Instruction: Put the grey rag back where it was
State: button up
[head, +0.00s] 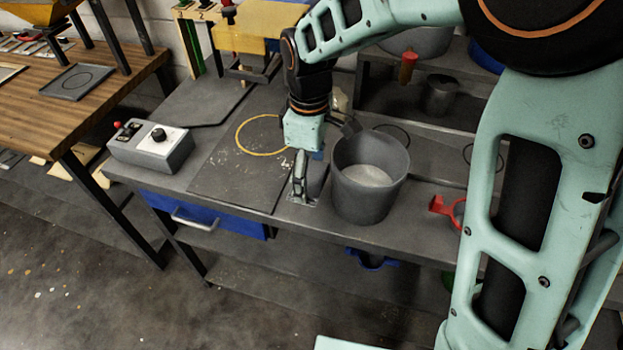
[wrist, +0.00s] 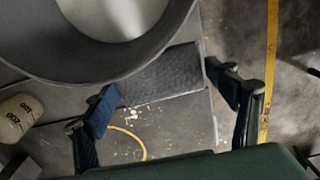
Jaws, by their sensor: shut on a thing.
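My gripper (head: 306,184) is low over the bench, just left of a grey bucket (head: 356,197). In the wrist view its two fingers stand wide apart, at the two ends of a flat, textured grey piece, the grey rag (wrist: 165,77), and are shut on it. In the head view the rag is mostly hidden by the near finger. I cannot tell whether its underside touches the bench. The bucket holds pale material and fills the top left of the wrist view.
A dark plate with a yellow ring (head: 240,150) lies left of my gripper. A control box (head: 152,150) stands at the bench's left end. A red holder (head: 446,208) is right of the bucket. Dark outlined circles mark the bench behind. A wooden table is at left.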

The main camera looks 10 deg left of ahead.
aim_at(310, 187)
jog(key=shift+f, duration=2.25)
jog(key=shift+f, duration=0.1)
jog(key=o, duration=1)
notch_tip(310, 187, up, 12)
jog(key=shift+r, duration=0.15)
